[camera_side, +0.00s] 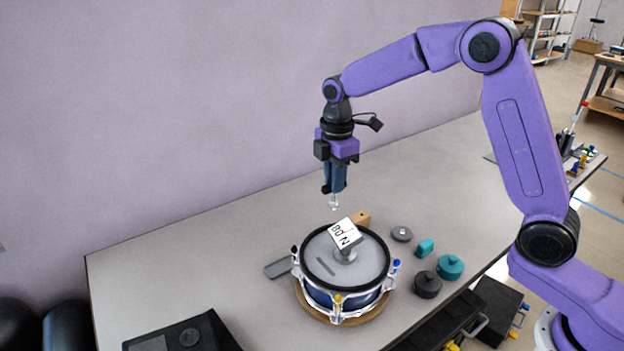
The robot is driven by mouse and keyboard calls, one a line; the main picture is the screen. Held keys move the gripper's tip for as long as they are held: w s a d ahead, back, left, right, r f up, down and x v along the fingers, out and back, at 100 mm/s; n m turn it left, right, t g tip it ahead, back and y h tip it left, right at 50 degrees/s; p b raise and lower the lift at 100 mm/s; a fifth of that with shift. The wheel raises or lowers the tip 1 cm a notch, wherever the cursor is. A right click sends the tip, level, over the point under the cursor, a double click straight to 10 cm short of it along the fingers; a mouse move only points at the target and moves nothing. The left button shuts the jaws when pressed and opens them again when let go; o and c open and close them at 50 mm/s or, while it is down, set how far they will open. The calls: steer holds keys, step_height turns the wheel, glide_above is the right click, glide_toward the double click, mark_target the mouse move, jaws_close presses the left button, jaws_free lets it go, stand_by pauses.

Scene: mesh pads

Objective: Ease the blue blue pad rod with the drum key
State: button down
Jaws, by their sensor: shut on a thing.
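My gripper (334,187) is shut on the drum key (334,202), a small bright metal piece that points down. Gripper and key are above the back of the drum (330,300), apart from it. The drum has a grey head, a black hoop and a dark blue shell. A rod with a blue top (396,264) stands at the drum's right rim. The key does not touch any rod.
A gauge with a white "80 N" face (345,233) stands on the drum head. Grey and teal pieces (450,267) lie to the right. A black case (180,335) is at the front left. The table's back left is clear.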

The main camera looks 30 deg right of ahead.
steer(key=s+d+m, duration=0.6)
steer(key=m, duration=1.1)
glide_above(398, 260)
step_height(398, 260, down, 5)
steer(key=shift+f, duration=0.6)
steer(key=shift+f, duration=0.1)
steer(key=shift+f, duration=3.15)
steer(key=c, duration=1.8)
jaws_free()
steer(key=shift+f, duration=0.15)
jaws_close()
